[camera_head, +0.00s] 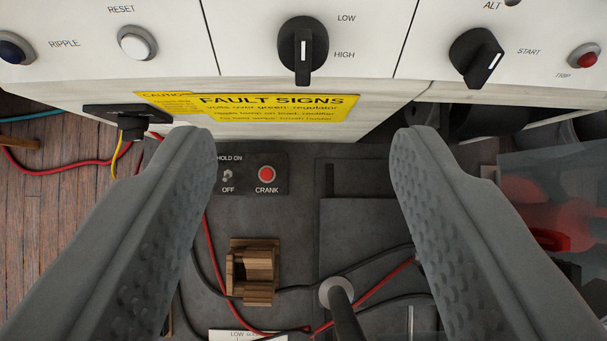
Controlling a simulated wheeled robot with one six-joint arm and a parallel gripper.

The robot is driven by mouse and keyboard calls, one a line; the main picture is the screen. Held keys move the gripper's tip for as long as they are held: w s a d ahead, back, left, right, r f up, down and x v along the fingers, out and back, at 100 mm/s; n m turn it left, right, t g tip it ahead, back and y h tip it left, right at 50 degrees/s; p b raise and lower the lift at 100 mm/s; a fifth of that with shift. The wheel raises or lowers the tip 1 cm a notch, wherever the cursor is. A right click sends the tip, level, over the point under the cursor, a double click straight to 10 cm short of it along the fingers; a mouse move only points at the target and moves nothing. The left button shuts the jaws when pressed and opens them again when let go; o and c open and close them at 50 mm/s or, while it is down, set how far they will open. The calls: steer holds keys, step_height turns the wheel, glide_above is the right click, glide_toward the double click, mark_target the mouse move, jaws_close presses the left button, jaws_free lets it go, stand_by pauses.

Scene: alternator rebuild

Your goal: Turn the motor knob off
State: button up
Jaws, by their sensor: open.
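Two black rotary knobs stand on a white panel above my gripper (305,140). The middle knob (303,50) has a white line running vertically, with LOW and HIGH printed to its right. The right knob (477,57) has a slanted white line on the side facing START, with ALT above it. No label reading motor shows in view, so I cannot tell which is the motor knob. My gripper's two grey fingers are wide apart and empty, with their tips below the panel and touching neither knob.
A white button (138,43), a blue button (15,48) and a red button (584,56) flank the knobs. A yellow sign (270,107) sits below. Between the fingers are a red CRANK button (267,174), a wooden block (253,272) and loose cables.

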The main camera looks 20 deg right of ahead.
steer(key=v, duration=0.6)
steer(key=shift+r, duration=0.15)
steer(key=shift+s, duration=0.15)
steer(key=s+f+t, duration=0.2)
steer(key=s+f, duration=0.1)
steer(key=s, duration=0.8)
steer(key=s+f+t, duration=0.2)
steer(key=s+t, duration=0.1)
steer(key=s, duration=0.8)
steer(key=s+f+t, duration=0.4)
steer(key=s+f, duration=1.3)
steer(key=s, duration=0.1)
steer(key=shift+s+a, duration=0.2)
steer(key=shift+s, duration=0.2)
